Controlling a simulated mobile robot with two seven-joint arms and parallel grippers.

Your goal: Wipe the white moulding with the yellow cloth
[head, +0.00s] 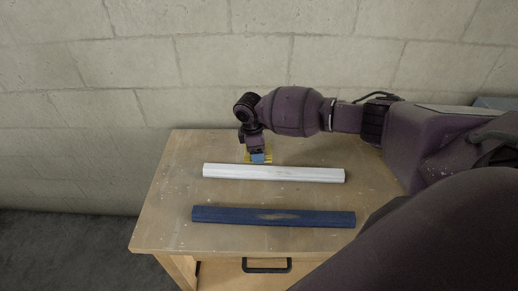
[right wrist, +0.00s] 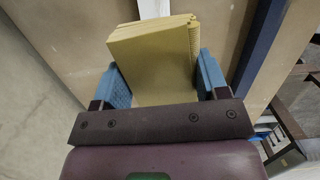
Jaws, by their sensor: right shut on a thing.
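I cannot tell whether the cloth touches the moulding. My left gripper is not in view.
A dark blue moulding (head: 225,215) with a dusty tan patch lies parallel, nearer the table's front edge. The wooden table (head: 165,205) has free room at its left. A block wall (head: 180,75) stands close behind it. A black handle (head: 266,266) is on the table front.

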